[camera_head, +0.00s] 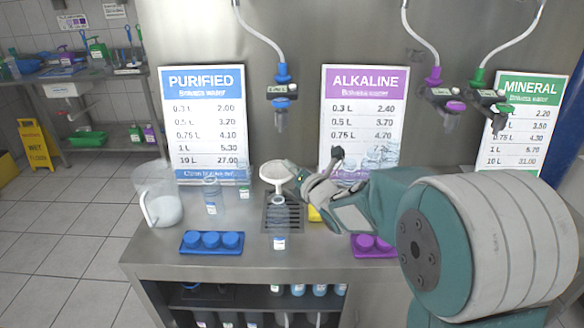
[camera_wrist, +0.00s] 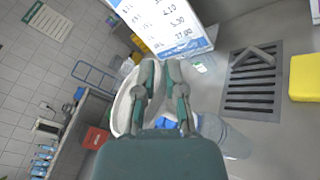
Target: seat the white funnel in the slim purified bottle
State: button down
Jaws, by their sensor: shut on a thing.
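The white funnel (camera_head: 274,171) is held in the air above the counter, its wide mouth facing up, to the left of my arm. My gripper (camera_head: 294,172) is shut on its right side; in the wrist view the fingers (camera_wrist: 165,82) close on the funnel's rim (camera_wrist: 122,108). A slim clear bottle (camera_head: 279,228) with a white and blue label stands upright at the front of the drain grate, below the funnel and apart from it. A clear bottle (camera_wrist: 236,140) shows right of my gripper in the wrist view; I cannot tell which one.
Another clear bottle (camera_head: 211,196) and a smaller one (camera_head: 243,186) stand to the left. A white-handled pitcher (camera_head: 163,208) is at the left edge. Blue caps (camera_head: 211,241) and purple caps (camera_head: 372,244) sit in trays at the front. A blue tap (camera_head: 282,90) hangs above the grate (camera_head: 296,216).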

jog(key=shift+f, duration=0.2)
jog(key=shift+a+f, duration=0.15)
jog(key=shift+f, duration=0.75)
jog(key=shift+f, duration=0.15)
jog(key=shift+f, duration=0.35)
jog(key=c, duration=0.6)
grip_release()
jog(key=shift+c, duration=0.2)
